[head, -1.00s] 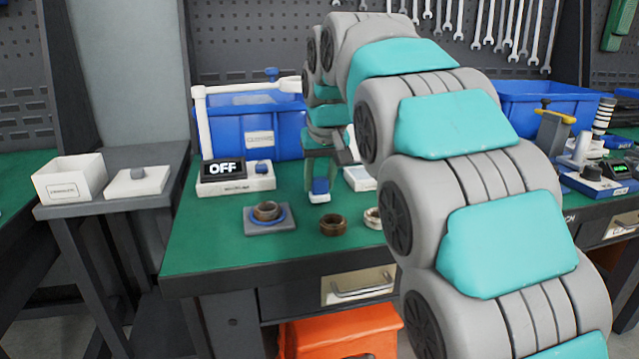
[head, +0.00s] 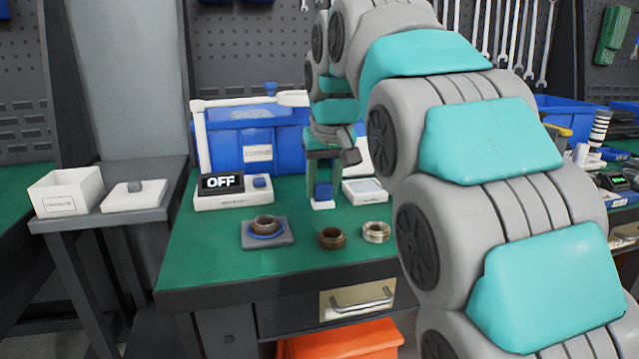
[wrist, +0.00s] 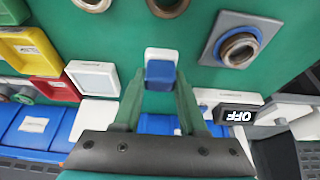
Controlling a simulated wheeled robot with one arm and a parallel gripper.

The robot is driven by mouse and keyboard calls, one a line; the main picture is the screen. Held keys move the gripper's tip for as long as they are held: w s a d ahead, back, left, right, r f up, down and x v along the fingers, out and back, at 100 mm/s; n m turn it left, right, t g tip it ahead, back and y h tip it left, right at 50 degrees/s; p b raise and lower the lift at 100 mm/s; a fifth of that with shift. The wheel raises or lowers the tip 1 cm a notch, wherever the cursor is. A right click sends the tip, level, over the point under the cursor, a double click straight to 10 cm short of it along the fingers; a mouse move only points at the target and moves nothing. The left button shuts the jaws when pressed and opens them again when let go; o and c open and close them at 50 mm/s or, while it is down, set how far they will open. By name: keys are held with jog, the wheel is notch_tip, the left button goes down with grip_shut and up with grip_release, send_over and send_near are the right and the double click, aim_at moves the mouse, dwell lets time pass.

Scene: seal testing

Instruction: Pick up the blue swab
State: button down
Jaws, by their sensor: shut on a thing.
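The blue swab (head: 323,189) has a blue block-shaped top on a white lower part. My gripper (head: 322,181) reaches down over it with green fingers, which are shut on the blue part. In the wrist view the swab (wrist: 160,73) sits between the two fingertips (wrist: 161,80), its white part showing just beyond. The swab is above the green table top; whether its underside is clear of the surface I cannot tell.
An OFF display box (head: 233,195), a blue bin (head: 262,135) and a white square-panelled device (head: 366,191) are close around. The table's front middle is clear.

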jog(key=s+d, duration=0.1)
jog(key=s, duration=0.3)
jog(key=s+d+b, duration=0.1)
jog(key=s, duration=0.3)
jog(key=s+d+r, duration=0.1)
jog(key=s, duration=0.3)
jog(key=shift+d+r, duration=0.1)
jog(key=shift+d, duration=0.25)
